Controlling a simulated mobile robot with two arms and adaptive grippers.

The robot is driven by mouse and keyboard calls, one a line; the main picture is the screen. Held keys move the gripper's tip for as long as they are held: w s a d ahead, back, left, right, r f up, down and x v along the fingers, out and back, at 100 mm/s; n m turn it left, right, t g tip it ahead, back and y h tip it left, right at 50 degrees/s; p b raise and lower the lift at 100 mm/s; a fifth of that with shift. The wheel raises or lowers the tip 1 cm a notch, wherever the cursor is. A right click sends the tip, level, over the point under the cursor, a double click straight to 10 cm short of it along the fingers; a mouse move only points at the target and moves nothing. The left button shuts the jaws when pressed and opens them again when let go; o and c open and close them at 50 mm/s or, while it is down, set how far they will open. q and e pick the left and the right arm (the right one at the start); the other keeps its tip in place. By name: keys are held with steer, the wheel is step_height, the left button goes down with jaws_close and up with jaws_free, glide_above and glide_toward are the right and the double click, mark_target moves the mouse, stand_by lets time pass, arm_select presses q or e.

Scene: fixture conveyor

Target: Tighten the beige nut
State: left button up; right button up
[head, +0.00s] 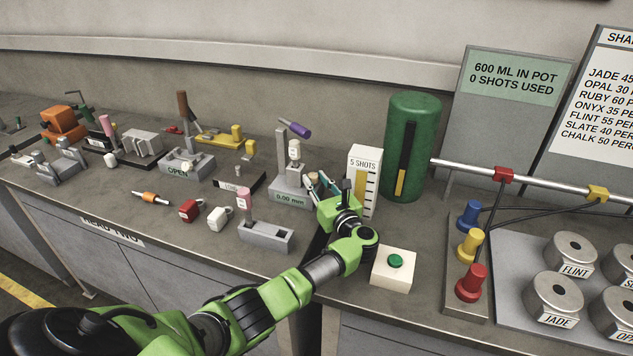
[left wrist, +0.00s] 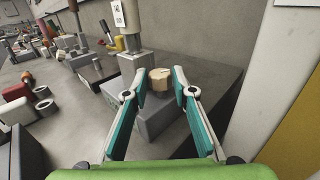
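The beige nut (left wrist: 160,85) shows in the left wrist view as a small faceted piece with a dark line on its top. It is on or just above a dark grey block (left wrist: 152,122). My left gripper (left wrist: 159,71) is open, its teal-lined fingers to either side of the nut with a visible gap at each side. In the head view my left gripper (head: 316,183) reaches over the bench just left of the white "5 SHOTS" box, and I cannot make out the nut there. My right gripper is not in view.
The white "5 SHOTS" box (head: 364,166) stands close to the right of my left gripper. A green-button box (head: 394,267) is in front.

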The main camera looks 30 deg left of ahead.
arm_select(q)
jaws_close()
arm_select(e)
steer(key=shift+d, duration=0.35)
arm_select(q)
steer(key=shift+f, duration=0.1)
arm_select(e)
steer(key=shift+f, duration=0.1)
